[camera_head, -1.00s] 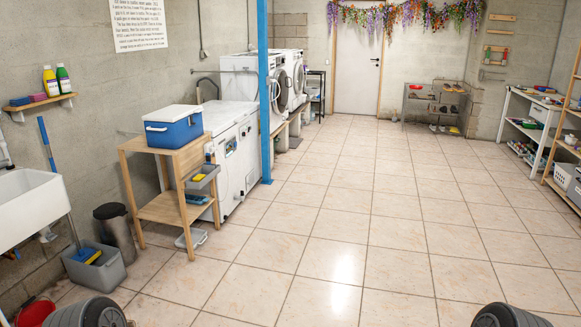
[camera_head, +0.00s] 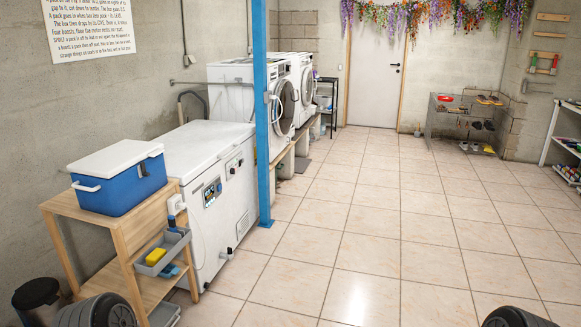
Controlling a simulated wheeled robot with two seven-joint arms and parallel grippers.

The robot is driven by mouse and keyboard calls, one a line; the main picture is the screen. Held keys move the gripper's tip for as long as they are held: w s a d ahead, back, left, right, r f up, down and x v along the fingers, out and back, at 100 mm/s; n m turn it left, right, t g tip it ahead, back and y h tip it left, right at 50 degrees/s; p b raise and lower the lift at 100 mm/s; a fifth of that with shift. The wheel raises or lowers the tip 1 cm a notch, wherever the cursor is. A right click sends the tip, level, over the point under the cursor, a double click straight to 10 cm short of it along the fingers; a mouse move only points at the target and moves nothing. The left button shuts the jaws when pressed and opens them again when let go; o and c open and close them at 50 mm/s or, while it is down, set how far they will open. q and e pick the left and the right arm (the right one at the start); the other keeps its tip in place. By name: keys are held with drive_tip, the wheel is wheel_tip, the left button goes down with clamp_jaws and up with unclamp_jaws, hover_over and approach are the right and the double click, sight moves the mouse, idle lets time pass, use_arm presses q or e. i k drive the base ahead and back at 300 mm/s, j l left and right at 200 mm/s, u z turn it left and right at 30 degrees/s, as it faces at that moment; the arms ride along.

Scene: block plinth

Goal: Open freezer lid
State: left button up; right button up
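The white chest freezer (camera_head: 212,213) stands against the left wall, behind the wooden shelf stand. Its flat white lid (camera_head: 200,147) is shut. A small control panel with a display shows on its front. The round dark parts at the bottom left and bottom right edges look like parts of my own arms. Neither gripper shows in the head view, so I cannot see what they hold.
A wooden stand (camera_head: 117,240) with a blue cooler box (camera_head: 120,178) stands just before the freezer. A blue post (camera_head: 262,120) rises at the freezer's far front corner. Washing machines (camera_head: 283,95) stand beyond. The tiled floor (camera_head: 390,230) to the right is clear.

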sight(191, 148)
drive_tip(key=i+u, duration=0.1)
drive_tip(key=i, duration=0.95)
drive_tip(key=i+l, duration=0.2)
drive_tip(key=i, duration=0.9)
drive_tip(key=i+l+u, duration=0.1)
drive_tip(key=i+u, duration=0.4)
drive_tip(key=i+l+u, duration=0.2)
drive_tip(key=u, duration=0.3)
drive_tip(key=i+l+u, duration=0.7)
drive_tip(key=l+u, duration=0.3)
drive_tip(key=i+l+u, duration=0.1)
drive_tip(key=l+u, duration=0.15)
drive_tip(key=l, duration=0.15)
drive_tip(key=i+l+u, duration=0.1)
drive_tip(key=l+u, duration=0.15)
drive_tip(key=l, duration=0.2)
